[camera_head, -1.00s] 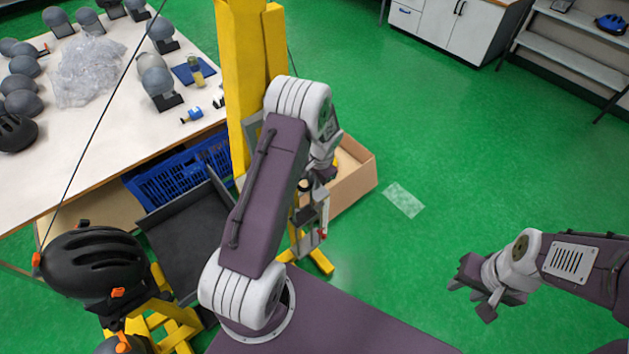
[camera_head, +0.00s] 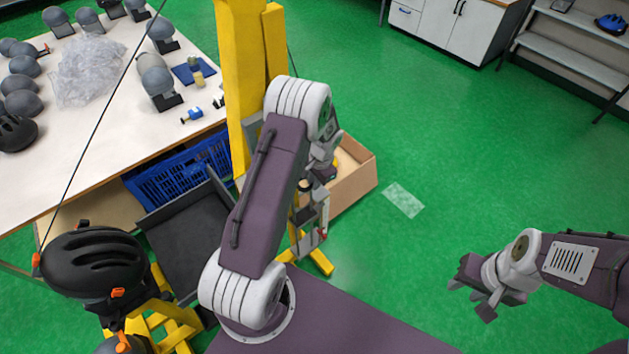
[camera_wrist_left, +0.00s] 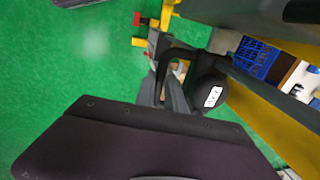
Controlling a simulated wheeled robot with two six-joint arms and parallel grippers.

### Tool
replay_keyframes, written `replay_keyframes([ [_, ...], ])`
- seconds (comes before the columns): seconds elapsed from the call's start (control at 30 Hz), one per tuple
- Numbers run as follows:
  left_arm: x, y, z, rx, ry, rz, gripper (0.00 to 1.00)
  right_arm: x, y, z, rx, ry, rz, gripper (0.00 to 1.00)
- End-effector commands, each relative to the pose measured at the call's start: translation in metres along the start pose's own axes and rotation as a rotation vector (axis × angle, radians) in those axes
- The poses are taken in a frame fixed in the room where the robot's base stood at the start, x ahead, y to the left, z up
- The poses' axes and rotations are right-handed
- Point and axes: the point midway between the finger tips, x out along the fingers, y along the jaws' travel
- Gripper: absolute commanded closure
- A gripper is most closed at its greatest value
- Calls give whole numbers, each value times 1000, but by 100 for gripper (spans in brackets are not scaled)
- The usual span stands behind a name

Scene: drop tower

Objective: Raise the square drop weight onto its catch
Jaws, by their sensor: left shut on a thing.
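The yellow drop tower (camera_head: 243,80) stands behind my left arm; its beam also shows in the left wrist view (camera_wrist_left: 268,125). My left gripper (camera_wrist_left: 166,92) is shut on a black curved handle (camera_wrist_left: 178,56), beside a dark rounded part (camera_wrist_left: 211,93) with a white label. In the head view my left arm hides much of this spot, and grey and black parts (camera_head: 312,205) show just below the wrist. I cannot make out the square drop weight or its catch for certain. My right gripper (camera_head: 484,296) is open and empty over the floor, far from the tower.
A white table (camera_head: 110,130) with grey headforms (camera_head: 155,78) is at the left. A black helmet (camera_head: 92,262) on a yellow stand is at the lower left. A blue crate (camera_head: 180,170), a black tray (camera_head: 187,240) and a cardboard box (camera_head: 352,180) surround the tower.

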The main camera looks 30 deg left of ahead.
Motion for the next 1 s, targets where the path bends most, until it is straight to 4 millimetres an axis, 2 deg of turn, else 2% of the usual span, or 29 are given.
replay_keyframes([
  [0.1,-2,0,0,0,0,0,100,-1,0,0,0,0,0,64],
  [0.27,-18,-4,-1,-1,3,-2,100,-8,0,-1,0,0,0,64],
  [0.5,-18,-4,-2,0,5,-3,100,-7,0,-1,0,0,0,64],
  [0.53,-18,-5,-2,0,5,-3,77,-7,0,-1,0,0,0,64],
  [0.6,-18,-4,-2,0,5,-3,64,-7,0,-1,0,0,0,64],
  [0.87,-17,-4,-1,0,2,-1,64,-6,0,-1,0,0,0,64],
  [1.0,-29,-4,-2,0,5,-4,64,0,0,0,0,0,0,64],
])
